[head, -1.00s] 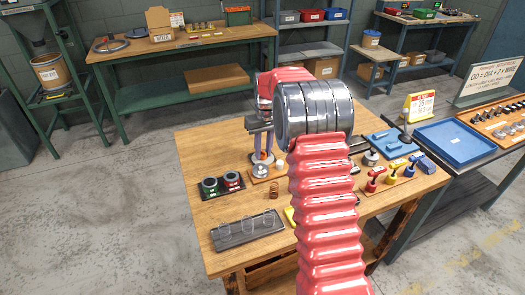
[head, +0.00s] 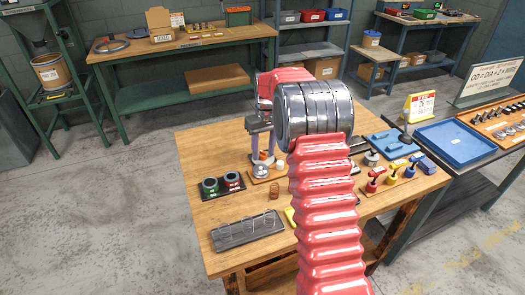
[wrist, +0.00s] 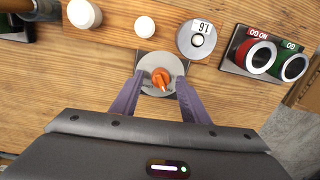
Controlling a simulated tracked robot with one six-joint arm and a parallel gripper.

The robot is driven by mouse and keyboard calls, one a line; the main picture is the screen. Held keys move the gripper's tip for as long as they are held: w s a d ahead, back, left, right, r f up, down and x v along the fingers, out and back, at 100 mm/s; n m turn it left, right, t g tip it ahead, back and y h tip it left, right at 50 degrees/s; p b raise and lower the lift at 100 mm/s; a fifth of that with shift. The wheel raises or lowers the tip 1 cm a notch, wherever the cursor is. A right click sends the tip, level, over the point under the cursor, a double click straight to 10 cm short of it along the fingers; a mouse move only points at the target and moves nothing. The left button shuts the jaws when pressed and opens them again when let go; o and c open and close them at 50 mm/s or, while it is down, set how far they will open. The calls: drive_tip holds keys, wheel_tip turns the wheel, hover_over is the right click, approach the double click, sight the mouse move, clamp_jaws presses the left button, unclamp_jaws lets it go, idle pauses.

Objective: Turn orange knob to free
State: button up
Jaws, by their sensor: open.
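The orange knob (wrist: 160,77) sits at the centre of a round grey disc (wrist: 150,62) in the wrist view, its pointed end toward the lower part of the picture. My gripper (wrist: 157,80) is open, with its two purple fingers on either side of the knob and no clear contact visible. In the head view my gripper (head: 263,155) is over the wooden bench, partly hidden by my red arm.
Red and green ring gauges (wrist: 276,58) and a round piece marked 16 (wrist: 196,40) stand close by in the wrist view. White caps (wrist: 84,14) are to the left. A clear grey tray (head: 247,228) and a copper spring (head: 273,190) lie on the bench (head: 205,205).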

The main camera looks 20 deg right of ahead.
sight(265, 153)
wheel_tip(265, 153, up, 14)
drive_tip(key=shift+d+f, duration=0.15)
drive_tip(key=shift+d, duration=0.2)
idle(0.5)
drive_tip(key=m, duration=0.7)
drive_tip(key=shift+s+m, duration=0.3)
drive_tip(key=shift+s, duration=0.1)
drive_tip(key=shift+f, duration=0.1)
drive_tip(key=f, duration=1.3)
drive_tip(key=shift+w+a+f, duration=0.2)
drive_tip(key=shift+a+f, duration=0.1)
drive_tip(key=shift+a, duration=0.05)
